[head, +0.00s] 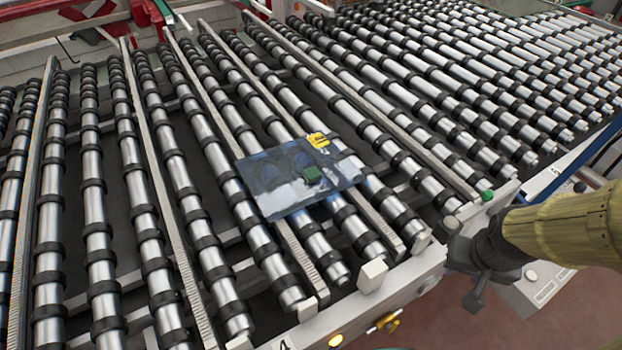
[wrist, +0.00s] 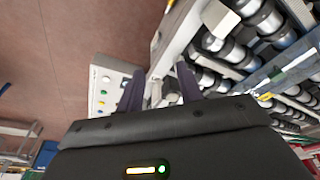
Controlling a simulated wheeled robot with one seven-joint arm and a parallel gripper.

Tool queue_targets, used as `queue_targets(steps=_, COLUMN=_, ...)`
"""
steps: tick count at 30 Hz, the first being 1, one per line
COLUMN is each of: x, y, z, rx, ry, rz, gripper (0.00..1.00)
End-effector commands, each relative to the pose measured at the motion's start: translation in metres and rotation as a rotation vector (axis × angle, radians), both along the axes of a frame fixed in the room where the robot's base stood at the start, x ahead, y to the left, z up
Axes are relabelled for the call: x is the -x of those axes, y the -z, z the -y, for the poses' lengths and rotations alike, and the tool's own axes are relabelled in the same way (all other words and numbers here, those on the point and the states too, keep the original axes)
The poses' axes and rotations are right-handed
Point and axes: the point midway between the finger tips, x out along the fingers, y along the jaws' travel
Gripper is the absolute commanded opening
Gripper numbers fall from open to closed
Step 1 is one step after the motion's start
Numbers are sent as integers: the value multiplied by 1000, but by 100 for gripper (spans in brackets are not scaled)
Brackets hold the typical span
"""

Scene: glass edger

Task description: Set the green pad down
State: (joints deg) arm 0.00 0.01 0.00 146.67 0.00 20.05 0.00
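A small dark green pad (head: 312,174) lies on a bluish, reflective glass sheet (head: 275,205) that rests across the conveyor rollers. A yellow object (head: 318,140) sits near the far edge of the same sheet. My gripper (head: 473,290) is to the right, beyond the machine's front rail and well apart from the pad. In the wrist view my gripper (wrist: 158,88) shows two dark fingers spread apart, with no pad between them. The pad does not show in the wrist view.
The front rail (head: 395,290) carries pale blocks, an orange light and a yellow fitting. A small green cap (head: 487,195) is on the rail near my arm. A control panel with coloured buttons (wrist: 104,92) stands beside the machine. Rollers (head: 95,210) fill most of the bed, with gaps between.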

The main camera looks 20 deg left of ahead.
Motion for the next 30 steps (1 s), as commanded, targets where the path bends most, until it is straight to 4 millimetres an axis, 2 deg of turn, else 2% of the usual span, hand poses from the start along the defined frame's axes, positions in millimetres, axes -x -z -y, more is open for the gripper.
queue_targets(steps=14, x=0, y=0, z=0, rx=0, ry=0, rz=0, gripper=36)
queue_targets(steps=19, x=-3, y=2, z=-2, rx=-4, ry=12, rz=1, gripper=70)
queue_targets(steps=20, x=-5, y=4, z=-4, rx=-7, ry=19, rz=1, gripper=71)
queue_targets(steps=26, x=-27, y=25, z=-27, rx=-64, ry=110, rz=12, gripper=71)
queue_targets(steps=30, x=-43, y=49, z=-54, rx=-157, ry=220, rz=21, gripper=71)
